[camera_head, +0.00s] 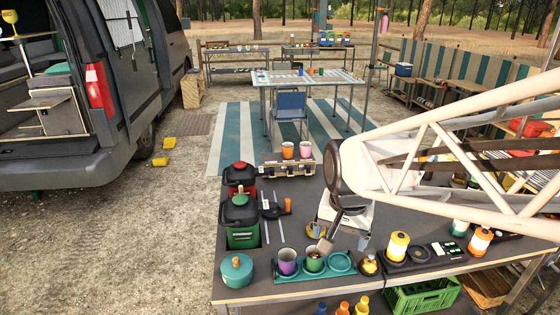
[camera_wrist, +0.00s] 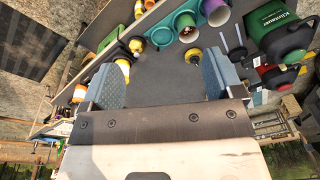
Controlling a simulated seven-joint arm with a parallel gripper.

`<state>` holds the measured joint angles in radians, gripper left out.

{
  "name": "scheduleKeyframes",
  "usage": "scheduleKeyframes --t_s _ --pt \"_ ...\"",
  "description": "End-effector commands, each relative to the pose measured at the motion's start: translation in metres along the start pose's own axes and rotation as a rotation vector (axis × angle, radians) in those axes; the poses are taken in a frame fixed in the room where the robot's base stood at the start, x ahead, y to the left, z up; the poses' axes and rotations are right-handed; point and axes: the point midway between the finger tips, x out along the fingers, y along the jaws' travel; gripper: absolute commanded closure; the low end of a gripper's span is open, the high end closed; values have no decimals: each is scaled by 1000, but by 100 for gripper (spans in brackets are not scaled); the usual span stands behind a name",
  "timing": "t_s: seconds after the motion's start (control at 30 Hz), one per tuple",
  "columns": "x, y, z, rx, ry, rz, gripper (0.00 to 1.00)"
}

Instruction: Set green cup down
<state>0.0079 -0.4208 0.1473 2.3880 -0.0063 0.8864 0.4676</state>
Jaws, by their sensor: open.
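The green cup (camera_head: 314,263) stands upright in the middle ring of a teal tray (camera_head: 342,263) on the dark table. The cup also shows near the top of the wrist view (camera_wrist: 186,22), with something small and light inside. A purple cup (camera_head: 287,263) stands in the ring to its left, and the right ring is empty. My gripper (camera_head: 338,236) is above the table, just behind the tray.
A teal pot (camera_head: 237,270) stands left of the tray. Green and red canisters (camera_head: 240,220) stand behind it. A small yellow item (camera_head: 369,264) and a yellow lantern (camera_head: 397,246) are to the right. A rack with two cups (camera_head: 288,165) is at the back.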

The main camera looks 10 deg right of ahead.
Motion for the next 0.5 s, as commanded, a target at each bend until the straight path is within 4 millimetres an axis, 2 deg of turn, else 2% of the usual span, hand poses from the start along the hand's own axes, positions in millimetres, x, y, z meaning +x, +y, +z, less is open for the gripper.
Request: scheduleKeyframes --t_s 0.1,0.3,0.5 --pt "-15 12 23 -107 25 -10 14" --pt "-30 30 59 -285 60 -17 14" --pt "-38 42 83 -408 84 -19 14"
